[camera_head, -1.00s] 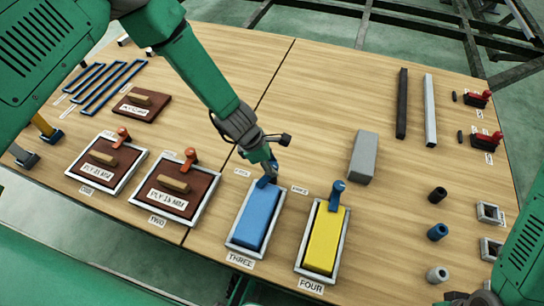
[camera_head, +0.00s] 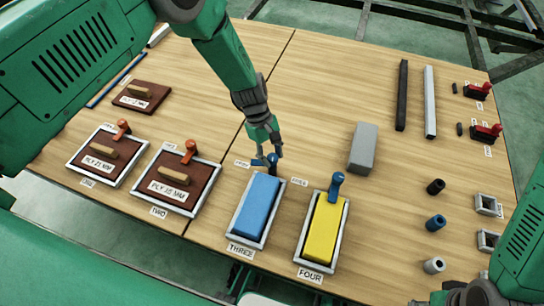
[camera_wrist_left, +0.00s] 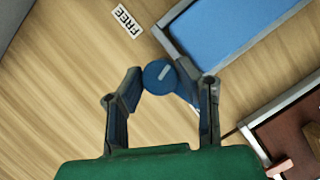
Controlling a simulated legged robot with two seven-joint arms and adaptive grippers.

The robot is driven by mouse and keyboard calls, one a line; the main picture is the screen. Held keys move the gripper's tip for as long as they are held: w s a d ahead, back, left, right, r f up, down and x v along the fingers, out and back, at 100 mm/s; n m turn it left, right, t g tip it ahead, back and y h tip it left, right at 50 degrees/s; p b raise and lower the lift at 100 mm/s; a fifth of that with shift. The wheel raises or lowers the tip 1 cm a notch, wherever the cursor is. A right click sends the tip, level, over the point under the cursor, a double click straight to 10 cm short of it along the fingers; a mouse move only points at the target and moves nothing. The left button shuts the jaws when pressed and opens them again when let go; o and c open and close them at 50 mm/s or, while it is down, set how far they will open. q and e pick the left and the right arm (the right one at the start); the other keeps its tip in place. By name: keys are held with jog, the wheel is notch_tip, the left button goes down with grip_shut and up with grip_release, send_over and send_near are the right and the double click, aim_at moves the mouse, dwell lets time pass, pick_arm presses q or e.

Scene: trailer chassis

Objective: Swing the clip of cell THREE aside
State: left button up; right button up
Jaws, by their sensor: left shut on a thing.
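Cell THREE (camera_head: 236,236) is a light-framed tray holding a blue block (camera_head: 256,206). Its blue clip (camera_head: 272,160) stands at the far end. A blue part of the clip points left, beyond the block's far end. In the left wrist view, the round clip head (camera_wrist_left: 160,76) with a pale mark sits between my left gripper's fingertips (camera_wrist_left: 163,82). My left gripper (camera_head: 268,154) is shut on the clip from above. The fingers partly hide the clip's arm. A FREE label (camera_wrist_left: 125,20) lies near the clip. My right gripper is barely visible at the bottom right.
Cell FOUR (camera_head: 314,264) stands to the right with a yellow block and its own blue clip (camera_head: 336,182). Cell TWO (camera_head: 148,196) with an orange-red clip is to the left. A grey block (camera_head: 363,148) lies behind cell FOUR. The far middle table is clear.

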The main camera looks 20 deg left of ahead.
pick_arm(q)
jog(key=shift+w+m+g+y+b, duration=0.2)
jog(key=shift+m+g+y+b, duration=0.25)
jog(key=shift+m, duration=1.05)
jog(key=o, duration=1.1)
jog(key=shift+r, duration=0.1)
jog(key=v, duration=1.1)
jog(key=shift+w+r, duration=0.15)
jog(key=shift+r, duration=0.15)
